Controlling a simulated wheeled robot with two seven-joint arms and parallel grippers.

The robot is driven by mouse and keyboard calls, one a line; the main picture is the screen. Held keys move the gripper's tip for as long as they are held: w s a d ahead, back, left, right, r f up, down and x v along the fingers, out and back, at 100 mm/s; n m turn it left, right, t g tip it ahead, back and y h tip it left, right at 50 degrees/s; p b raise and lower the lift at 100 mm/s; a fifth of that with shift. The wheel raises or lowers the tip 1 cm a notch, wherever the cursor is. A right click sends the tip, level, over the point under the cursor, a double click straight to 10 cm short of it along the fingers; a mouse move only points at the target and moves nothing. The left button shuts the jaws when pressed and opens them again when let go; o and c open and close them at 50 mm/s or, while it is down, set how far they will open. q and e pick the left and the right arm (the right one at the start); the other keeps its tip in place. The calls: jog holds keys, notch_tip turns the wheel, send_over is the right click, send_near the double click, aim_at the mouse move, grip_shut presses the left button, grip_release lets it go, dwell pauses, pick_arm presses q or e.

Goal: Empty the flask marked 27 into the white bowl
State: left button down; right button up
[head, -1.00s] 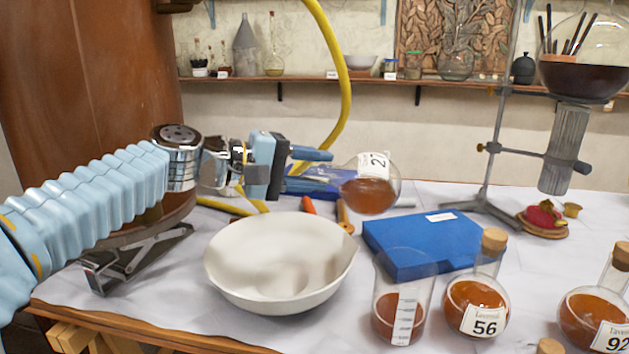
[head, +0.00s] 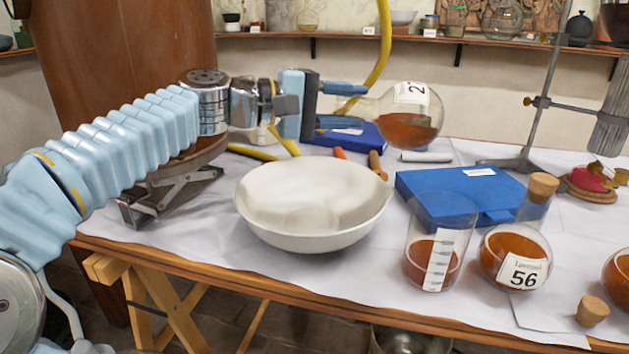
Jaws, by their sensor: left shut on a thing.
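My left gripper (head: 343,105) comes in from the left and is shut on the neck of a round glass flask (head: 408,124). The flask's label shows a 2 and part of another digit. The flask lies on its side in the air, neck toward the gripper, with orange-brown liquid in its belly. It is behind and to the right of the white bowl (head: 312,232), above the table. The bowl stands on the table near the front edge and no liquid shows inside it. My right gripper is not in view.
A beaker (head: 438,240) and a corked flask marked 56 (head: 516,255) stand right of the bowl. A blue box (head: 462,190) lies behind them. A stand rod (head: 545,90) rises at the right. A loose cork (head: 592,311) lies near the front edge.

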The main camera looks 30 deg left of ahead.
pick_arm(q)
jog(key=shift+s+r+t+h+b, duration=0.15)
jog(key=shift+r+t+h+b, duration=0.2)
jog(key=shift+b, duration=0.9)
dwell(3.3)
jog(key=shift+a+f+n+t+h+b, duration=0.15)
jog(key=shift+n+t+h+b, duration=0.25)
jog(key=shift+b, duration=0.65)
dwell(2.4)
